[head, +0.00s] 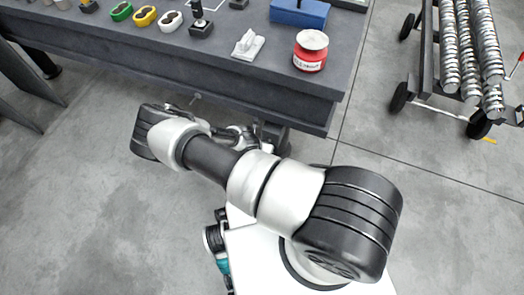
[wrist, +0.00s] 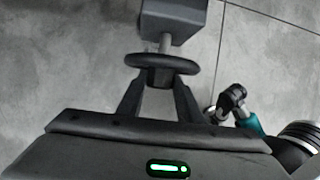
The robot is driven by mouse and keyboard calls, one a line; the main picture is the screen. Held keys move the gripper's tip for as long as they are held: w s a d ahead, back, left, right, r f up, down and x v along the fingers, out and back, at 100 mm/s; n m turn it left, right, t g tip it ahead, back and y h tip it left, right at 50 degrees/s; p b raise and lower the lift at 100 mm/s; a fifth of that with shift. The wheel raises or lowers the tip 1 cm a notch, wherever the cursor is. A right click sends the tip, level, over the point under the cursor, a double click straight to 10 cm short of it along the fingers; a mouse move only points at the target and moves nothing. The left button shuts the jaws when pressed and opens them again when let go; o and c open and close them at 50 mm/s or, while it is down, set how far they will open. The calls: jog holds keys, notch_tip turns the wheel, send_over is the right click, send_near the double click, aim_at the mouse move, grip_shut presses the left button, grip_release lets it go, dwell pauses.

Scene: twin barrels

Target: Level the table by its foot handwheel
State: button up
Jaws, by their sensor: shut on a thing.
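The dark handwheel (wrist: 161,63) shows in the wrist view, on a short light shaft below a grey block (wrist: 173,18), which looks like part of the table's foot. My gripper (wrist: 159,82) has its two black fingers on either side of the wheel's near part and is shut on it. The grey table (head: 272,77) fills the upper left of the head view, and my arm reaches down beside its near edge. In the head view the handwheel and my fingers are hidden behind my arm and the table. I cannot judge the table's tilt.
On the table stand a red tin (head: 310,58), a blue box (head: 299,13), a pale metal piece (head: 248,45) and several small coloured parts. A wheeled rack with metal rolls (head: 468,55) stands at the right.

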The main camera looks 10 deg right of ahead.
jog(key=shift+s+d+r+t+y+p, duration=0.2)
jog(key=shift+t+y+p, duration=0.2)
jog(key=shift+p, duration=0.25)
jog(key=shift+d+f+m+t+y+p, duration=0.15)
jog(key=shift+m+t+y+p, duration=0.15)
jog(key=shift+t+y, duration=0.35)
jog(key=shift+a+f+m+t+y+p, duration=0.15)
jog(key=shift+t+y+p, duration=0.25)
jog(key=shift+y, duration=0.45)
jog(key=shift+d, duration=0.1)
jog(key=o, duration=0.8)
jog(key=shift+c, duration=0.2)
jog(key=p+v, duration=0.5)
jog(key=v, duration=1.2)
jog(key=shift+s+r, duration=0.15)
jog(key=shift+s, duration=0.1)
